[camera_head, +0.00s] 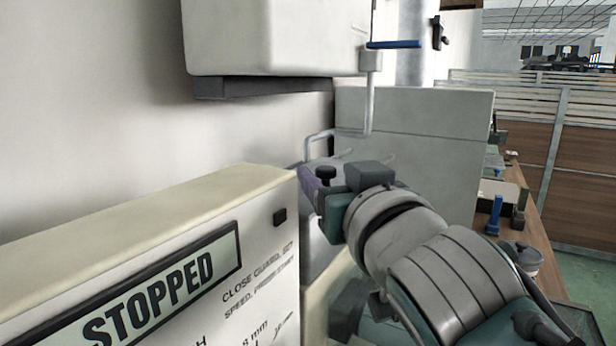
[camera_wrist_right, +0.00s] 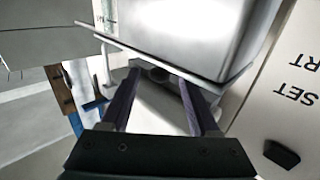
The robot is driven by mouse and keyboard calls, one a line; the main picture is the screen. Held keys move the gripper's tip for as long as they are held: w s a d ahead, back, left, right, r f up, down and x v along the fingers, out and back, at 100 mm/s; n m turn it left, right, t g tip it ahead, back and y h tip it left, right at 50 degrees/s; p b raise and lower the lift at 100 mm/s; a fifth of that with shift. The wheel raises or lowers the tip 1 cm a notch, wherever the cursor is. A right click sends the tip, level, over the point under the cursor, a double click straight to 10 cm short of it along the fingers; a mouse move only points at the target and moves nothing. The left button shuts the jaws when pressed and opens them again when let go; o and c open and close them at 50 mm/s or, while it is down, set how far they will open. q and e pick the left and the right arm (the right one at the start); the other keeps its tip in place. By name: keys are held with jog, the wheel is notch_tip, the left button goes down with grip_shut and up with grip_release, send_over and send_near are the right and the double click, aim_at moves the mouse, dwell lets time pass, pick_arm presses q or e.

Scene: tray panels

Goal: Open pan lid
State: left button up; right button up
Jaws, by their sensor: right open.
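My right gripper (camera_head: 306,180) reaches in behind the panel marked STOPPED; its purple finger shows, and my wrist hides much of what lies beyond. In the right wrist view my right gripper (camera_wrist_right: 158,80) has its two fingers spread apart. A small dark round part (camera_wrist_right: 157,74) lies between the fingertips in that picture; I cannot tell if the fingers touch it. A smooth grey metal body (camera_wrist_right: 185,35) with a thin pale rim is just past the tips. I cannot tell for sure which part is the pan lid. My left gripper is not in view.
The cream STOPPED panel (camera_head: 150,265) stands close to my right gripper. A pale box housing (camera_head: 275,40) hangs above. A bent metal rod (camera_head: 368,100) and a large grey cabinet (camera_head: 430,135) stand behind. A wooden bench (camera_head: 535,225) is at the right.

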jog(key=shift+c, duration=0.3)
grip_shut()
dwell(1.1)
